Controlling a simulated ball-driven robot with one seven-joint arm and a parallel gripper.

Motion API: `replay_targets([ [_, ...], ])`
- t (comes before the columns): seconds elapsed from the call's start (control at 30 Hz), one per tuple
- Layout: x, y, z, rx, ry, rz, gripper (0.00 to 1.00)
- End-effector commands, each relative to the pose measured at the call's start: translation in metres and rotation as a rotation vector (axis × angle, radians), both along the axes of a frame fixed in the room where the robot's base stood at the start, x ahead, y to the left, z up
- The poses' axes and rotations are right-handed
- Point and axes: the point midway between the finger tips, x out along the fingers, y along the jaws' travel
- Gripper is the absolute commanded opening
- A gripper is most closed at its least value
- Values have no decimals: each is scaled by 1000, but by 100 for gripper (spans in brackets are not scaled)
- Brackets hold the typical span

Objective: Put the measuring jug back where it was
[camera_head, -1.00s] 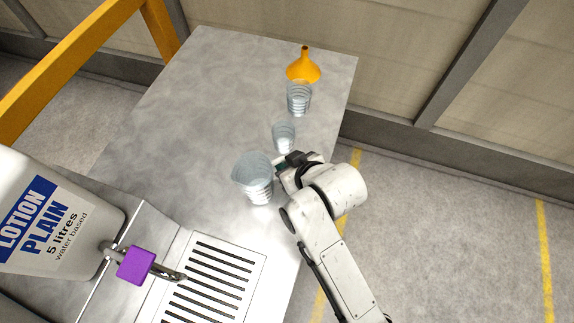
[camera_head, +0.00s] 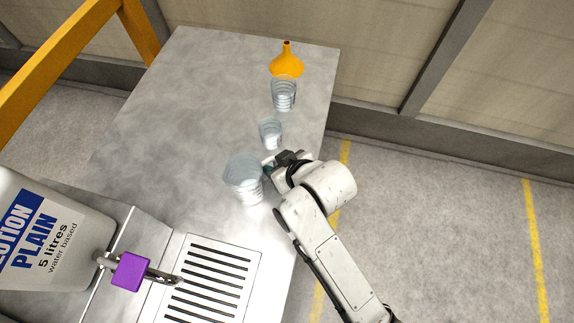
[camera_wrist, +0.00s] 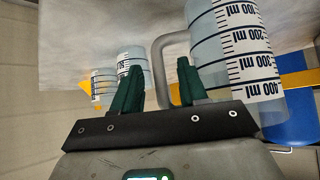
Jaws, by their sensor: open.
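The measuring jug (camera_head: 244,180) is the large clear vessel standing upright on the steel table, near the grated plate. In the wrist view the jug (camera_wrist: 240,55) shows black millilitre markings and a grey handle (camera_wrist: 160,60). My gripper (camera_head: 274,165) is just right of the jug in the head view. In the wrist view my gripper (camera_wrist: 159,66) is open, its two green fingers apart, with the handle appearing between their tips. I cannot tell whether a finger touches the handle.
Two smaller clear beakers (camera_head: 270,132) (camera_head: 284,94) and an orange funnel (camera_head: 287,64) stand in a line towards the far edge. A lotion container (camera_head: 50,240) with a metal spout and purple block (camera_head: 131,271) is front left, beside the grated plate (camera_head: 212,280). The table's left middle is clear.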

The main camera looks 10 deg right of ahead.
Motion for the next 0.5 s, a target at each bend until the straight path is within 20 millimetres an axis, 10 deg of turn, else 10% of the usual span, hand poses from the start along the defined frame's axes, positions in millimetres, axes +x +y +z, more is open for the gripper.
replay_targets([
  [0.5, -55, -36, 65, 0, -1, -1, 43],
])
